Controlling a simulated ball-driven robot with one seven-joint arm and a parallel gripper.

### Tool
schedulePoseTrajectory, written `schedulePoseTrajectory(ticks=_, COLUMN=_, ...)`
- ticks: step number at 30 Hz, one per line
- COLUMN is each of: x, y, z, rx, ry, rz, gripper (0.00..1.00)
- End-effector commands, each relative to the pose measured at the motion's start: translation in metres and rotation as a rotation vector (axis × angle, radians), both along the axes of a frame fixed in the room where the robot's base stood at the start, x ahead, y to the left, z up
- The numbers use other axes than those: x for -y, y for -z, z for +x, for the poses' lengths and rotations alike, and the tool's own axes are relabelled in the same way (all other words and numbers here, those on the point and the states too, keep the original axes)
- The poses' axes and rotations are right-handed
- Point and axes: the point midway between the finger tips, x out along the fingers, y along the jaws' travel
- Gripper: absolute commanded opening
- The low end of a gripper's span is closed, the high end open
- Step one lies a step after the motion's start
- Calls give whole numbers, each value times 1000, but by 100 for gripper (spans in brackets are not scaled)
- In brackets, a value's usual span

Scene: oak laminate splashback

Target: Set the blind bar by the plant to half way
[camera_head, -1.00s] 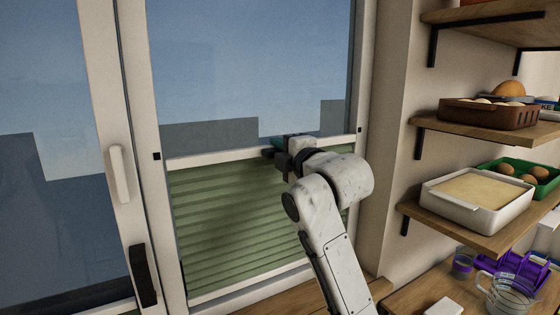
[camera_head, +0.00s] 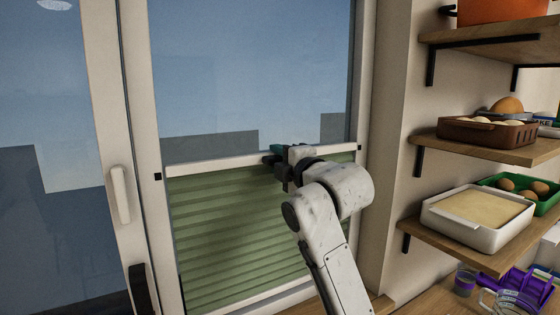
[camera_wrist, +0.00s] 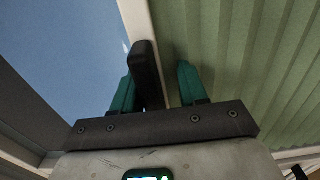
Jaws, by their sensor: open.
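The white blind bar (camera_head: 215,164) crosses the window on top of the green pleated blind (camera_head: 225,220), with clear glass above it. Its ends sit about level with small black marks on the window frame, at the left (camera_head: 158,176) and right (camera_head: 360,147). My gripper (camera_head: 280,155) is at the bar, right of its middle. In the wrist view, the bar's dark handle (camera_wrist: 147,72) stands between the open teal fingers of my gripper (camera_wrist: 155,88). It is close to the left finger, with a gap to the right one. Whether they touch is unclear. No plant is in view.
Wall shelves at the right hold a white tray (camera_head: 435,216), a brown basket (camera_head: 490,143) and a green egg tray (camera_head: 487,181). A measuring jug (camera_head: 490,300) stands on the counter below. The window handle (camera_head: 121,195) is at the left.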

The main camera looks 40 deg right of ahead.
Motion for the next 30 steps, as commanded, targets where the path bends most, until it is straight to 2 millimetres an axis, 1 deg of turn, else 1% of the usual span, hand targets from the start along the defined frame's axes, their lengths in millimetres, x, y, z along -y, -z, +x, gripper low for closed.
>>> schedulePoseTrajectory(ticks=5, x=-1, y=0, z=-4, rx=2, ry=1, rz=-1, gripper=43)
schedulePoseTrajectory(ticks=8, x=-3, y=1, z=-14, rx=2, ry=1, rz=-1, gripper=43)
schedulePoseTrajectory(ticks=18, x=-21, y=2, z=-75, rx=4, ry=0, rz=-1, gripper=43)
schedulePoseTrajectory(ticks=21, x=-25, y=1, z=-88, rx=2, ry=0, rz=-1, gripper=43)
schedulePoseTrajectory(ticks=25, x=-28, y=1, z=-100, rx=2, ry=0, rz=-1, gripper=43)
schedulePoseTrajectory(ticks=30, x=-29, y=1, z=-104, rx=-1, ry=1, rz=0, gripper=43)
